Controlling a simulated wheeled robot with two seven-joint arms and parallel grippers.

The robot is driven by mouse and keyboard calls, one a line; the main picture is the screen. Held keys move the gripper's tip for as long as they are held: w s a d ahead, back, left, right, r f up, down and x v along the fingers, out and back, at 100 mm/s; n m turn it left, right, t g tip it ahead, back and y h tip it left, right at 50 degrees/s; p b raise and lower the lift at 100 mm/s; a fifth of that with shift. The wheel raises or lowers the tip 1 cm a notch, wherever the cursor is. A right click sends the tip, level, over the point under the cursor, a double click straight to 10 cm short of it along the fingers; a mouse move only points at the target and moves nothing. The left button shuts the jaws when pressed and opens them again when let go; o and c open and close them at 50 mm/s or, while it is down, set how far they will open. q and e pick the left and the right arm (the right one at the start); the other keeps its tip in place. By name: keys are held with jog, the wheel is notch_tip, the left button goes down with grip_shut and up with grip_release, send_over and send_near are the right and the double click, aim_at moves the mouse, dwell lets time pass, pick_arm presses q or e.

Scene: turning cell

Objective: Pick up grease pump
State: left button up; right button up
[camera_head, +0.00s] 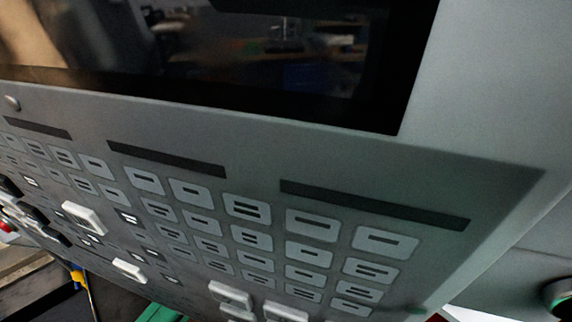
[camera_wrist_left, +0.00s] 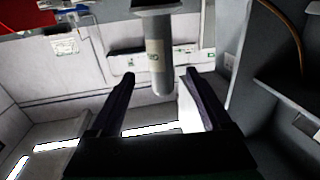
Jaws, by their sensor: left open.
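In the left wrist view, a grey cylinder (camera_wrist_left: 159,66) with a pale label hangs below a dark block at the top; it looks like the grease pump, but I cannot be sure. My left gripper (camera_wrist_left: 158,77) is open, its two dark fingers pointing toward the cylinder. The cylinder's lower end shows between the fingertips, with gaps on both sides; I cannot tell its depth relative to them. The head view shows neither gripper nor the cylinder. My right gripper is not in view.
A machine control panel (camera_head: 235,190) with rows of keys and a dark screen (camera_head: 250,55) fills most of the head view. In the left wrist view, a grey panel (camera_wrist_left: 245,80) stands to the right, pale walls behind, and a red object (camera_wrist_left: 25,14) at the upper left.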

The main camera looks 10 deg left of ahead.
pick_arm(q)
jog(key=p+x, duration=0.3)
jog(key=x, duration=0.6)
jog(key=shift+a, duration=0.1)
jog(key=shift+w+f, duration=0.3)
jog(key=shift+r, duration=0.1)
grip_shut()
